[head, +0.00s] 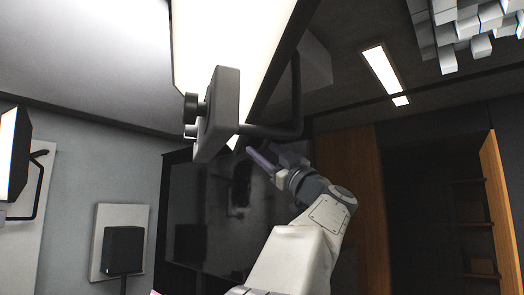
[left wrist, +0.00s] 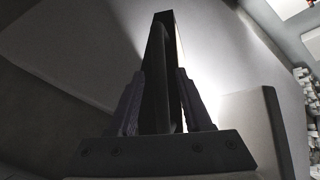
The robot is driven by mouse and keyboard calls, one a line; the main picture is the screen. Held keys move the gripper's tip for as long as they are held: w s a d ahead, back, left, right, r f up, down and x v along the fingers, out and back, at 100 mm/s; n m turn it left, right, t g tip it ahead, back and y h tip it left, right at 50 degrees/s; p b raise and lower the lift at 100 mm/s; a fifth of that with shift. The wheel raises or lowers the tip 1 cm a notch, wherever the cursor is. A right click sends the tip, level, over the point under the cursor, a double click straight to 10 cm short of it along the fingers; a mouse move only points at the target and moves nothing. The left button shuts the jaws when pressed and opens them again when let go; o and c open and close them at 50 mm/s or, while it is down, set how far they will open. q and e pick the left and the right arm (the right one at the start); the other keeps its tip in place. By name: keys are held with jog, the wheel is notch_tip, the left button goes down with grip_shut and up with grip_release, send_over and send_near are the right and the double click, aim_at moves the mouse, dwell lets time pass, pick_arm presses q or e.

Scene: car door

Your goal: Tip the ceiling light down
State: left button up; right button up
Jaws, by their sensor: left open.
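The ceiling light is a large bright panel (head: 228,38) at the top middle of the head view. A grey plate with dark knobs (head: 216,115) is at its lower end, and a dark bent bracket bar (head: 297,95) runs along its right side. My left gripper (head: 262,151) is just below the bar and the light's lower end, with open jaws. In the left wrist view, a dark bar (left wrist: 157,70) and the light's dark edge (left wrist: 166,18) appear between my left gripper's fingers (left wrist: 160,100). I cannot tell whether they touch. My right gripper is not in view.
Another lamp (head: 12,150) stands at the left edge, near a dark box on a stand (head: 122,250). A dark screen (head: 215,215) is behind my arm. Wooden panels (head: 355,200) and shelves (head: 475,225) are at the right. Smaller ceiling lights (head: 381,69) are farther back.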

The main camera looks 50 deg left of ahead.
pick_arm(q)
jog(key=b+v, duration=0.4)
jog(key=v, duration=0.5)
jog(key=shift+d+f+b, duration=0.3)
